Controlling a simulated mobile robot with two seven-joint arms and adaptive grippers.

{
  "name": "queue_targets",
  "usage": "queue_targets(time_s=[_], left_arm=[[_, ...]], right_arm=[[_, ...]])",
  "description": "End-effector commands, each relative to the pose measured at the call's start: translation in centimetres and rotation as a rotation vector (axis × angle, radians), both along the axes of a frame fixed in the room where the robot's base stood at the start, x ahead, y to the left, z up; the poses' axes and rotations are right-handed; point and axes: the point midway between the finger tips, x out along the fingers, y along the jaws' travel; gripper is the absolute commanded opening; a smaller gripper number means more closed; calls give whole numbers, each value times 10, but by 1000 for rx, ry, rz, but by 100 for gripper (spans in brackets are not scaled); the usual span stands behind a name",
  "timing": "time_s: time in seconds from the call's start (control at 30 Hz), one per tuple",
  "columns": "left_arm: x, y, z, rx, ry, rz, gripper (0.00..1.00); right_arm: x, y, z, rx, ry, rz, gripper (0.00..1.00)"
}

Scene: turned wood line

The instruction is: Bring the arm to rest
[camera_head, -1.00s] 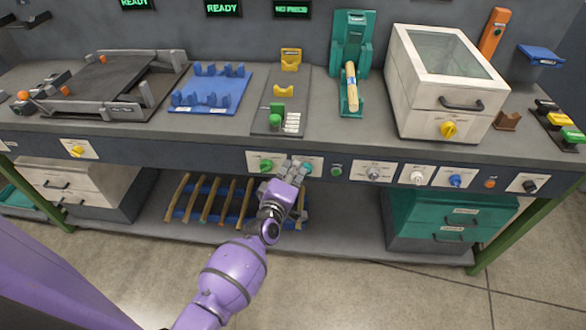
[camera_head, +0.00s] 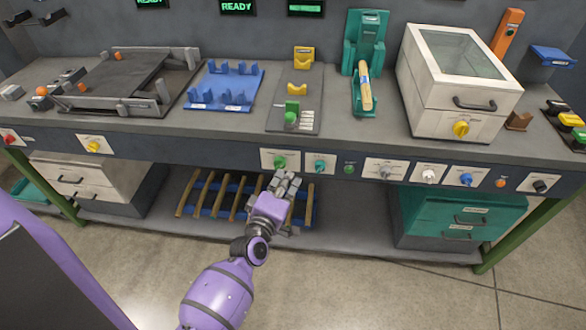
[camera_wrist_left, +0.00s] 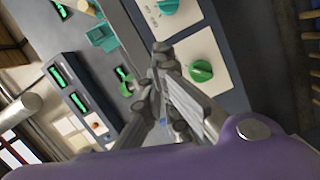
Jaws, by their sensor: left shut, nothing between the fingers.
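My left arm, purple with grey joints, comes in from the bottom of the head view. Its left gripper (camera_head: 286,186) is just in front of and below the bench's front panel, under the green knob (camera_head: 279,162) and the teal knob (camera_head: 319,167). The fingers are shut with nothing between them. In the left wrist view, the fingers of the left gripper (camera_wrist_left: 163,52) point up toward the panel, and the green knob (camera_wrist_left: 201,71) shows right of them, apart. My right gripper is in neither view.
A rack of wooden sticks (camera_head: 209,194) stands on the lower shelf behind the arm. On the bench top are a blue holder (camera_head: 224,86), a green stand holding a wooden piece (camera_head: 366,92), and a white box (camera_head: 425,99) with a glass lid. The floor in front is clear.

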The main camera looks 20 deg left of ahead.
Motion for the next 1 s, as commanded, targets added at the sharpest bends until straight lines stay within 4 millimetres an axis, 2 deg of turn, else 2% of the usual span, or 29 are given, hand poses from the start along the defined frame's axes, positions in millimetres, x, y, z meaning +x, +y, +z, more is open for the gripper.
queue_targets(time_s=[0.17,0.47,0.57,0.63,0.7,0.77,0.87,0.97,1.0], left_arm=[[-14,0,1,2,0,1,0],[-16,-2,0,41,10,-9,0],[-15,-13,-1,189,38,-59,0],[-23,-29,-4,363,74,-126,0],[-50,-40,-19,558,142,-200,0],[-76,-45,-33,695,195,-256,0],[-124,-50,-56,887,287,-347,0],[-183,-51,-78,1058,386,-442,0],[-209,-51,-86,1115,426,-481,0]], right_arm=[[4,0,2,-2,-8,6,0],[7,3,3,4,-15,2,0],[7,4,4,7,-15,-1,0],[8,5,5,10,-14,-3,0],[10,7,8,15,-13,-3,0],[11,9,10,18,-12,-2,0],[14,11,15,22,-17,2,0],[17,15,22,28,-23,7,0],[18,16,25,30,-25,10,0]])
